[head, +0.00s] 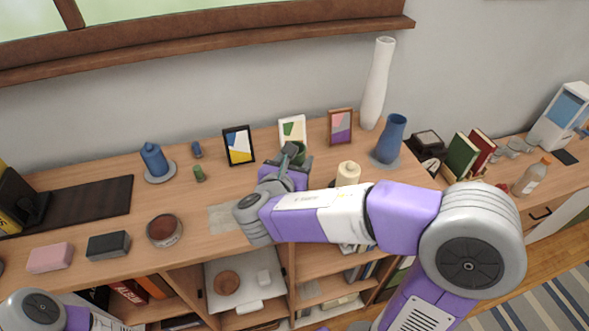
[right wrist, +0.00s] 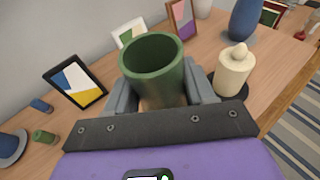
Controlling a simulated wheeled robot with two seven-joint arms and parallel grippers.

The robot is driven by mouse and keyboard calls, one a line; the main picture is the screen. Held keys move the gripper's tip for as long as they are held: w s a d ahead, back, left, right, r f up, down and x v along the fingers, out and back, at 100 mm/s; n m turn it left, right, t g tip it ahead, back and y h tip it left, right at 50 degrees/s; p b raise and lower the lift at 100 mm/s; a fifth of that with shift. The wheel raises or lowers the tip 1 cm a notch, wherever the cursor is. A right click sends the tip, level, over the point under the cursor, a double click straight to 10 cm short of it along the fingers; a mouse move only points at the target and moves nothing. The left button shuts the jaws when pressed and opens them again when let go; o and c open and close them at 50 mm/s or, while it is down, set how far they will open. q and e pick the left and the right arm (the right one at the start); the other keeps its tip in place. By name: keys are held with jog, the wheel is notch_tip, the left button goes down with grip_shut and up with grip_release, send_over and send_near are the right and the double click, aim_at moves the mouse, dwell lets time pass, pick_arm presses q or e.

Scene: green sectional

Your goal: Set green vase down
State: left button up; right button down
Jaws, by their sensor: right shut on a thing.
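The green vase (right wrist: 153,75) stands between the fingers of my right gripper (right wrist: 160,98) in the right wrist view, with its open mouth facing the camera. In the head view only a small part of the green vase (head: 299,151) shows behind my right gripper (head: 290,158), over the wooden cabinet top (head: 320,170). My right gripper is shut on the vase. I cannot tell whether the vase's base touches the cabinet top. Part of my left arm shows at the lower left of the head view, but its gripper is out of view.
A cream candle (right wrist: 235,70) on a dark base stands close right of the vase. Picture frames (head: 239,146) stand behind. A blue vase (head: 390,138) and a tall white vase (head: 376,84) are at the back right. A grey mat (head: 222,217) lies near the front.

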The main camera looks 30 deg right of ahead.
jog(key=shift+s+f, duration=0.1)
jog(key=shift+f, duration=0.95)
jog(key=c, duration=0.8)
grip_release()
jog(key=shift+f, duration=0.2)
jog(key=shift+c, duration=0.2)
jog(key=o, duration=0.5)
jog(key=shift+c, duration=0.2)
jog(key=shift+r, duration=0.2)
jog(key=shift+s+a+r, duration=0.1)
jog(key=shift+a, duration=0.1)
jog(key=v, duration=1.1)
jog(key=shift+s+a, duration=0.2)
jog(key=shift+s, duration=0.05)
